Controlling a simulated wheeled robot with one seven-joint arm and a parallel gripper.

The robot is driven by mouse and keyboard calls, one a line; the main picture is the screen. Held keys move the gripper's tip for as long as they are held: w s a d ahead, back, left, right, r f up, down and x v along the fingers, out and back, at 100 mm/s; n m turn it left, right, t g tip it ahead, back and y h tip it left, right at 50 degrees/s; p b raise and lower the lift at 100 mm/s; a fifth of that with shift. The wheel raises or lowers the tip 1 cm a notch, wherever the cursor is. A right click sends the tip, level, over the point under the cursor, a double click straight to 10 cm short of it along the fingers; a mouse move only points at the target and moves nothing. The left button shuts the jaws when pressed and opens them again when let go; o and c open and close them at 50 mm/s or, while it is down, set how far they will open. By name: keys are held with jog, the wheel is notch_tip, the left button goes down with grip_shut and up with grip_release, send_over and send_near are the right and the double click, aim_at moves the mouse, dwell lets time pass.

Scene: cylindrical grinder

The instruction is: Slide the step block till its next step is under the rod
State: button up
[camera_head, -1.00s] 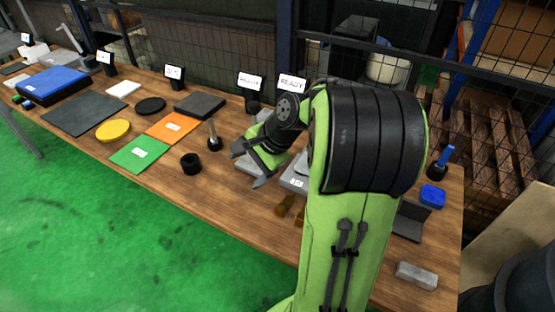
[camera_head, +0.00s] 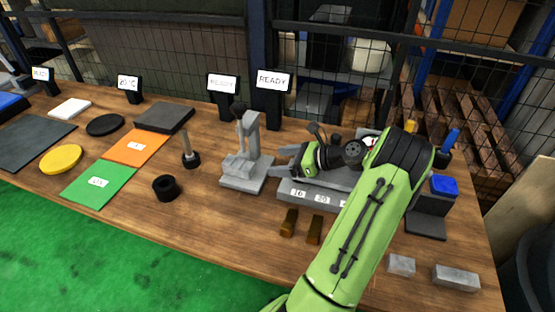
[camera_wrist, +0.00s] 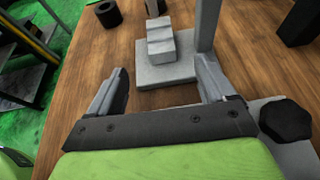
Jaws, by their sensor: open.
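The grey step block (camera_wrist: 160,42) sits on the flat base (camera_wrist: 165,72) of a measuring stand, with its steps showing in the wrist view. In the head view the block (camera_head: 238,164) is small, and the stand's column (camera_head: 252,134) rises behind it. A thin upright rod (camera_head: 240,130) with a dark top hangs over the block; which step is under it I cannot tell. My gripper (camera_wrist: 160,84) is open and empty, its fingers pointing at the stand with the block ahead between them. In the head view my gripper (camera_head: 284,160) is right of the stand, apart from the block.
A grey numbered fixture (camera_head: 316,196) lies under my arm. A black ring (camera_head: 166,188) and a pin in a dark holder (camera_head: 190,152) stand left of the stand. Two brass pieces (camera_head: 302,226) lie in front. Bare wood lies between ring and stand.

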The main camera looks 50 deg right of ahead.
aim_at(241, 164)
jog(key=b+x, duration=0.5)
jog(key=x, duration=1.1)
jog(key=shift+f+b, duration=0.1)
jog(key=shift+b, duration=0.25)
jog(key=shift+s, duration=0.1)
grip_shut()
